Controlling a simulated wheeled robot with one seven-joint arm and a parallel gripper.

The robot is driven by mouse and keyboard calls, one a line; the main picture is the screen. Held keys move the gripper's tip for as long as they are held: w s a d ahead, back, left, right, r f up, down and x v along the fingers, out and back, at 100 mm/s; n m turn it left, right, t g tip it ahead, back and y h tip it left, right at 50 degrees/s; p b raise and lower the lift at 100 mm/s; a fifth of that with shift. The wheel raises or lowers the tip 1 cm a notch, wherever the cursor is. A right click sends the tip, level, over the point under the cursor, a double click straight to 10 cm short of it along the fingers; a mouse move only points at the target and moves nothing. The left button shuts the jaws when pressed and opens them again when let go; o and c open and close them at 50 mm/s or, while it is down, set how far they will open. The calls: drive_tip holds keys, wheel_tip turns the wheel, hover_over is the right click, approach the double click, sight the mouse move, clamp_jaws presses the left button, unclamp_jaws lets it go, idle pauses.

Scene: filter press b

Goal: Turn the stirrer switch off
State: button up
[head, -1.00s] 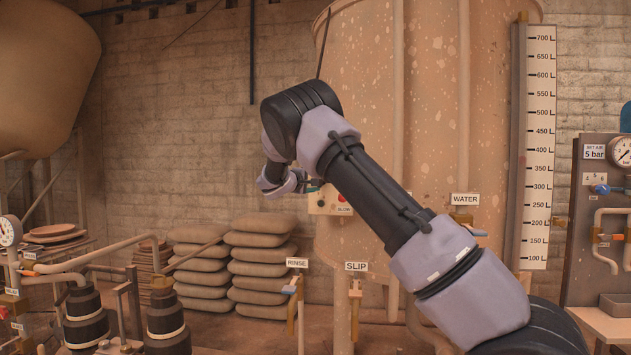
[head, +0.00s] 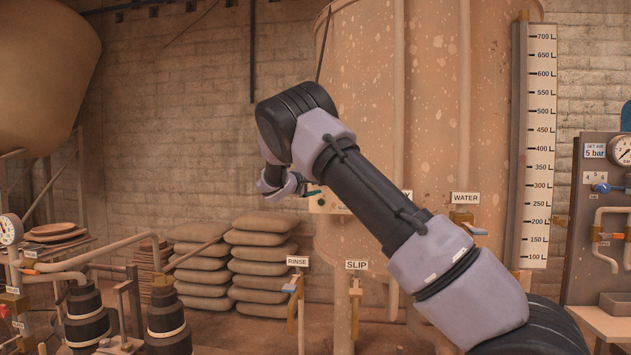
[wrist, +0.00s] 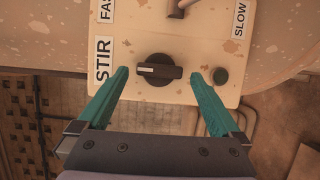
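The stirrer switch is a black rotary knob (wrist: 147,71) on a cream control box (wrist: 183,48), beside the STIR label (wrist: 104,60). A white mark on the knob lies level in the wrist view, toward its left side. My gripper (wrist: 160,73) is open, with one teal fingertip on each side of the knob and visible gaps between. I cannot tell whether the tips are level with the knob in depth.
FAST and SLOW labels flank a slotted control (wrist: 177,10) at the top of the wrist view. The box is at the big tank (head: 440,120). Stacked sacks (head: 262,240) stand to the left.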

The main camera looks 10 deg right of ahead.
drive_tip(key=v, duration=1.1)
drive_tip(key=shift+w, duration=0.1)
